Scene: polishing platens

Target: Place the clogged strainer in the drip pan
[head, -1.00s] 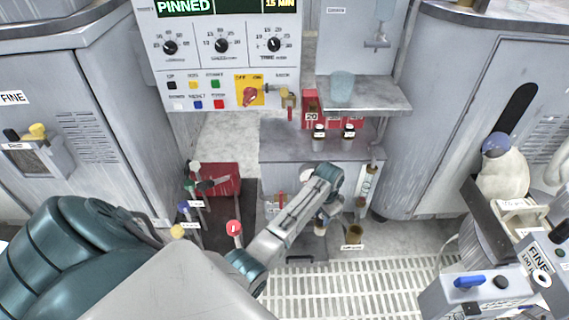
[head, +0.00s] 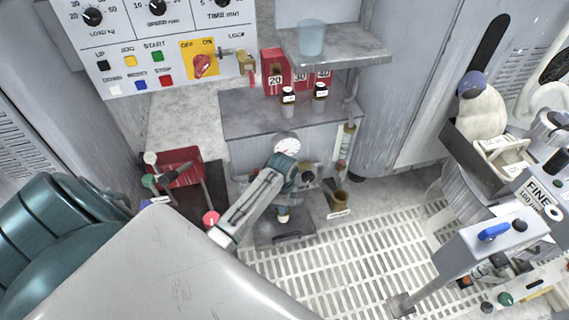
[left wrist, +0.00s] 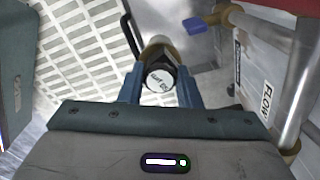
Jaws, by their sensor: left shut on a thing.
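My left gripper (head: 287,203) reaches down in front of the grey bench in the head view. In the left wrist view, my left gripper (left wrist: 161,88) is shut on a small round thing, probably the clogged strainer (left wrist: 161,79). It has a black end with a white label and a tan body behind it. In the head view, a pale, tan-tipped part of this thing (head: 283,215) shows below the gripper. A dark grey flat tray with a black handle, probably the drip pan (head: 266,229), lies low under it. I cannot tell whether they touch. My right gripper is not in view.
A brown cup (head: 340,201) stands right of the tray. A clear tube (head: 346,145) hangs at the bench's right side. Two small dark-capped bottles (head: 288,95) stand on the bench (head: 240,118). A red box (head: 180,165) is at left. Slatted floor (head: 350,250) lies in front.

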